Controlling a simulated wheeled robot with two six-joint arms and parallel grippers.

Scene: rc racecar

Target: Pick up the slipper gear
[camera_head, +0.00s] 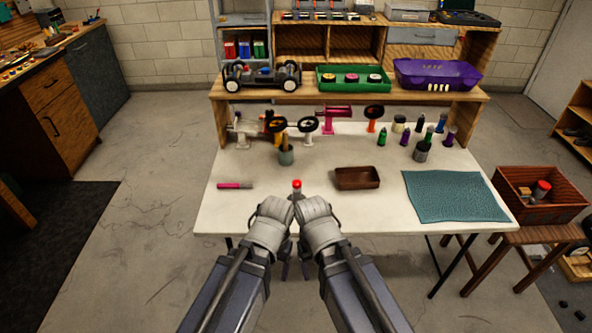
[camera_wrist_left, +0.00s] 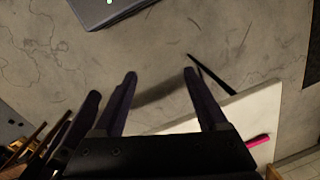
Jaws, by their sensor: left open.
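I cannot tell for certain which thing is the slipper gear. Several small round parts, pink, yellow and orange with dark centres, sit in a green tray (camera_head: 353,79) on the raised wooden shelf. My left gripper (camera_wrist_left: 160,76) is open and empty in the left wrist view, its two dark fingers apart above the floor by the table's edge. In the head view my left gripper (camera_head: 285,268) is mostly hidden under its wrist, in front of the table. My right gripper (camera_head: 304,268) is close beside it, its jaws too hidden to read.
The white table (camera_head: 260,208) holds a pink marker (camera_head: 235,185), a red-topped item (camera_head: 297,185), a brown tray (camera_head: 357,178), a teal mat (camera_head: 453,196) and bottles. The wooden shelf (camera_head: 330,96) also holds a car chassis (camera_head: 261,77) and a purple car body (camera_head: 437,74).

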